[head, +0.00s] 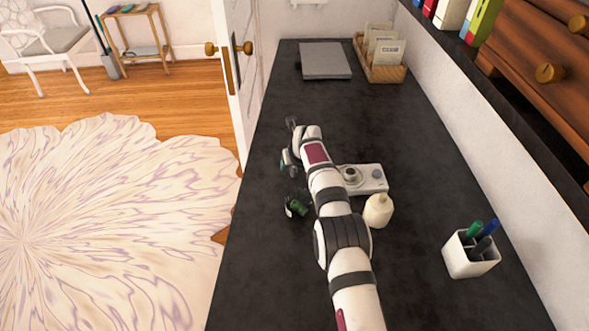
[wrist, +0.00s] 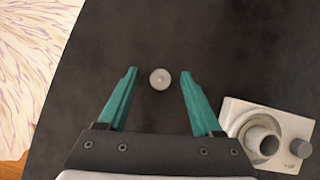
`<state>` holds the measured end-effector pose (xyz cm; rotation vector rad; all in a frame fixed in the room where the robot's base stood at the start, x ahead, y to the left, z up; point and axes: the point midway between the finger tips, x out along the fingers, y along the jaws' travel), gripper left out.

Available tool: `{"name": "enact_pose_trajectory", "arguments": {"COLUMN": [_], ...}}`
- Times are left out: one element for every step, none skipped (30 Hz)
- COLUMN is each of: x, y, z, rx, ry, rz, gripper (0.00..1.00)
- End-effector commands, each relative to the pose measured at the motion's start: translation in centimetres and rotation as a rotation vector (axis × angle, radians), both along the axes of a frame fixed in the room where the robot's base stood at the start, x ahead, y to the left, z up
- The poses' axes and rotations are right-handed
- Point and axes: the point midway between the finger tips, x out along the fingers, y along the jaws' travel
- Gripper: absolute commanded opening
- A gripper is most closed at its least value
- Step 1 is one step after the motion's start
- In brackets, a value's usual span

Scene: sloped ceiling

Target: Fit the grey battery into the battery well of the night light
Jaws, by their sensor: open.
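The grey battery (wrist: 160,79) stands upright on the dark counter in the wrist view, its round top with a small nub facing me. My gripper (wrist: 158,73) is open, with one teal finger on each side of the battery and a gap on both sides. In the head view I cannot make out the battery near my gripper and arm. The night light (wrist: 233,107) is a pale box to the right, with a round raised well (wrist: 263,139) and a grey knob. The night light also shows in the head view (head: 372,187), partly behind my arm.
A cream bottle (head: 378,212) stands just in front of the night light. A white pen cup (head: 470,258) is at the right. A small dark and green shape (head: 298,206) beside my arm is unclear. A grey laptop-like slab (head: 326,61) and a card tray (head: 381,72) are far back.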

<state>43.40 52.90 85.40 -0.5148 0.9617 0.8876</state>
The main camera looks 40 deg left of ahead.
Motion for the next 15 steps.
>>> {"name": "enact_pose_trajectory", "arguments": {"x": [0.15, 0.20, 0.25, 0.30, 0.31, 0.34, 0.35, 0.36, 0.36, 0.37, 0.36, 0.36, 0.36, 0.36, 0.36], "y": [0.21, 0.30, 0.38, 0.43, 0.45, 0.47, 0.49, 0.51, 0.51, 0.51, 0.51, 0.51, 0.51, 0.51, 0.51], "z": [-0.45, -0.67, -0.90, -0.98, -1.11, -1.19, -1.20, -1.19, -1.20, -1.18, -1.17, -1.17, -1.17, -1.17, -1.17], "rx": [0.001, 0.001, 0.000, 0.001, 0.000, 0.001, 0.001, 0.001, 0.001, 0.001, 0.001, 0.001, 0.001, 0.001, 0.001], "ry": [-0.001, -0.001, 0.000, 0.000, 0.000, -0.001, -0.001, -0.001, -0.001, -0.001, -0.001, -0.001, -0.001, -0.001, -0.001], "rz": [0.000, 0.000, -0.001, -0.001, -0.001, -0.001, -0.001, -0.001, -0.001, -0.001, -0.001, -0.001, -0.001, -0.001, -0.001], "gripper": [0.67, 0.67, 0.67, 0.67, 0.67, 0.67, 0.67, 0.67, 0.67, 0.67, 0.67, 0.67, 0.67, 0.65, 0.57]}}
